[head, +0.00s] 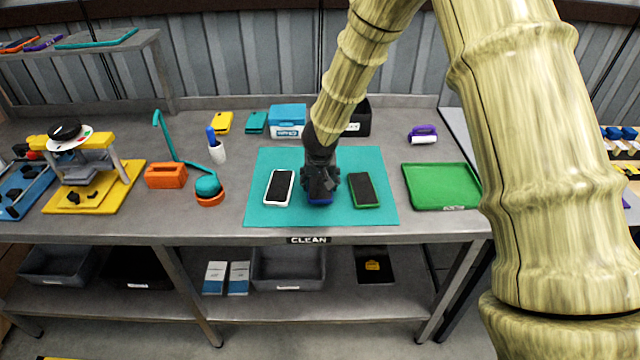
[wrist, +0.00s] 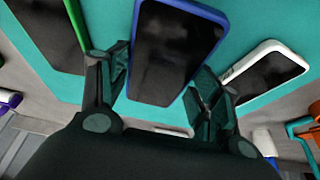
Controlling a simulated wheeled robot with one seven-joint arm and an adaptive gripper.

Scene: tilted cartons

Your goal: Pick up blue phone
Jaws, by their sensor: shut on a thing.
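The blue phone (head: 320,202) is mostly hidden under my gripper (head: 320,188) in the head view; only a bit of its blue edge shows, over the teal mat (head: 290,216). In the wrist view the blue phone (wrist: 172,52), with a blue rim and dark screen, lies between the two fingers of my gripper (wrist: 160,88). The gripper is shut on it. I cannot tell whether the phone still touches the mat.
A white phone (head: 279,187) lies just left of the gripper and a green phone (head: 364,190) just right, both on the mat. A green tray (head: 441,187) is farther right. An orange box (head: 166,175) and a teal lamp (head: 207,186) stand left. A blue-lidded box (head: 288,120) is behind.

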